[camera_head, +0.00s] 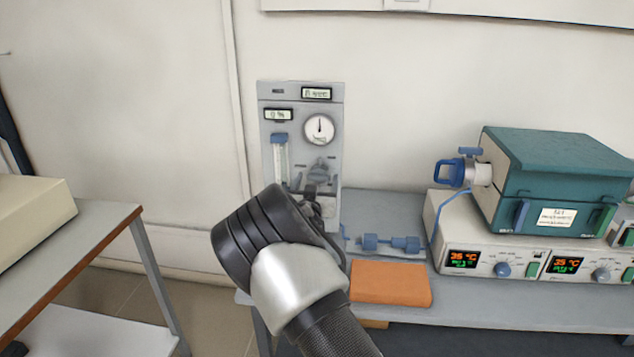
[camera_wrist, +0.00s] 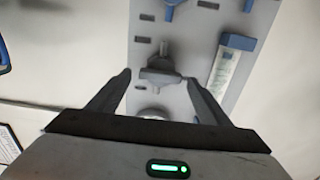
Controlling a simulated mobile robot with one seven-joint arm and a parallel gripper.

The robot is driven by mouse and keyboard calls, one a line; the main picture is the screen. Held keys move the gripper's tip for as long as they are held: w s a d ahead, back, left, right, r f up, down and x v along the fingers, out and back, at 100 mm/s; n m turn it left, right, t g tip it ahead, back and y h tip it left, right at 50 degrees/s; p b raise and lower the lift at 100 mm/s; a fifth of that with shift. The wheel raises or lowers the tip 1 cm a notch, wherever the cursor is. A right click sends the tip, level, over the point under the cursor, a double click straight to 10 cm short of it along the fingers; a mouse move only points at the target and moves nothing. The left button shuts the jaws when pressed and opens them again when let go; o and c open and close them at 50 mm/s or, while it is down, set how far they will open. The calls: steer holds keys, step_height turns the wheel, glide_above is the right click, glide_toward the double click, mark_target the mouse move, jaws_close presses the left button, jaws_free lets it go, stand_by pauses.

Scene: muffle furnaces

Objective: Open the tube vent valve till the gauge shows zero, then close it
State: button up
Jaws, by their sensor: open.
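A grey wall panel (camera_head: 265,100) carries a round white gauge (camera_head: 319,129) with a dark needle pointing about straight up; its scale is too small to read. My gripper (camera_head: 318,190) is in front of the panel's lower part, partly hidden by my wrist. In the wrist view, my gripper (camera_wrist: 157,80) is open, its two fingers on either side of a grey valve handle (camera_wrist: 160,73). I cannot tell whether they touch it. The handle looks crosswise in that view. The gauge is not in the wrist view.
A flow tube (camera_head: 280,160) stands at the panel's left, near my gripper. A bench (camera_head: 380,208) below holds an orange block (camera_head: 390,283), blue tube fittings (camera_head: 390,243) and a teal furnace (camera_head: 560,165) at right. A side table (camera_head: 95,225) stands at left.

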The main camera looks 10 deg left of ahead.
steer(key=c, duration=1)
steer(key=shift+c, duration=0.2)
